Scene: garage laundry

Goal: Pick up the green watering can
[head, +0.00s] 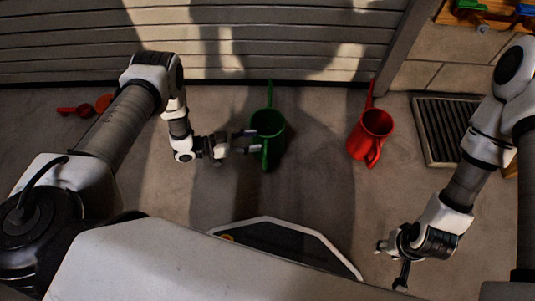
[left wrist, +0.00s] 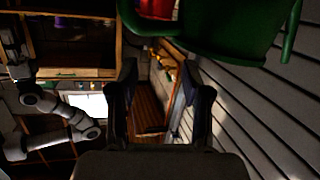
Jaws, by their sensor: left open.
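The green watering can (head: 268,123) stands upright on the concrete floor near the middle of the head view. Its spout points toward the shutter and its handle faces me. My left gripper (head: 252,141) is open at the can's left side, with its fingertips close to the can's body and handle; I cannot tell whether they touch. In the left wrist view the open fingers (left wrist: 163,88) have nothing between them, and the green can (left wrist: 235,30) shows at the top right, outside them. My right gripper (head: 398,252) is low at the right, away from the can; its finger opening is unclear.
A red watering can (head: 376,130) stands right of the green one. A floor grate (head: 440,128) lies further right. Small red items (head: 82,109) lie behind my left arm. A metal shutter (head: 240,45) closes off the back. Bare floor separates the two cans.

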